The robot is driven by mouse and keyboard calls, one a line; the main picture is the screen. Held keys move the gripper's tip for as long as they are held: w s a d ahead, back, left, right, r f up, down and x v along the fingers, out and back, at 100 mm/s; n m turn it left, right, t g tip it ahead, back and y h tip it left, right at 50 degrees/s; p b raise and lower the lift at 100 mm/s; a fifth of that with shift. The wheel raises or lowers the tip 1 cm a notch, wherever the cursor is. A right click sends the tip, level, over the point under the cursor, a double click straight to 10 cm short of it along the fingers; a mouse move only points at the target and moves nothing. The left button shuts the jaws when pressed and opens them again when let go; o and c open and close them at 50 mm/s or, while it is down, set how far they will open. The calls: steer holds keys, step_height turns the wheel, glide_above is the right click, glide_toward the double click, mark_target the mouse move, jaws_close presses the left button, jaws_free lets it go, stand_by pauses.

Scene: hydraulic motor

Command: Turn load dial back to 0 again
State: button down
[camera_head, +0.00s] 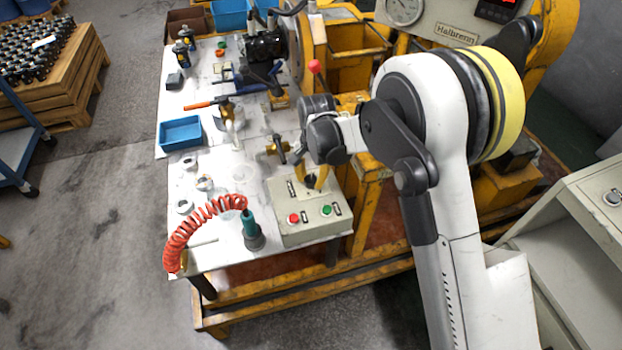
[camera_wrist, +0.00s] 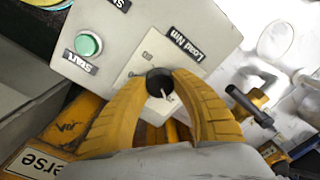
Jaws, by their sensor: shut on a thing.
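The load dial (camera_wrist: 159,84) is a small black knob with a white pointer line, on a light grey control box under a "Load Nm" label. In the wrist view the yellow fingers of my gripper (camera_wrist: 160,88) are closed around the knob from both sides. The pointer slants toward the lower right of the wrist view; the scale is mostly hidden by the fingers. In the head view my gripper (camera_head: 318,178) reaches down to the back right part of the control box (camera_head: 300,237), and the dial is partly hidden there.
A red button (camera_head: 293,218) and a green button (camera_head: 327,210) sit on the box's front. A coiled red hose (camera_head: 205,217) and a teal air tool (camera_head: 251,232) stand left of it. A brass valve (camera_head: 278,148) is behind. A blue bin (camera_head: 181,133) stands farther left.

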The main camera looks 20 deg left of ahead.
steer(key=shift+n, duration=0.5)
steer(key=n, duration=0.4)
steer(key=shift+n, duration=0.4)
steer(key=n, duration=0.6)
steer(key=shift+g, duration=0.3)
steer(key=c, duration=1)
jaws_free()
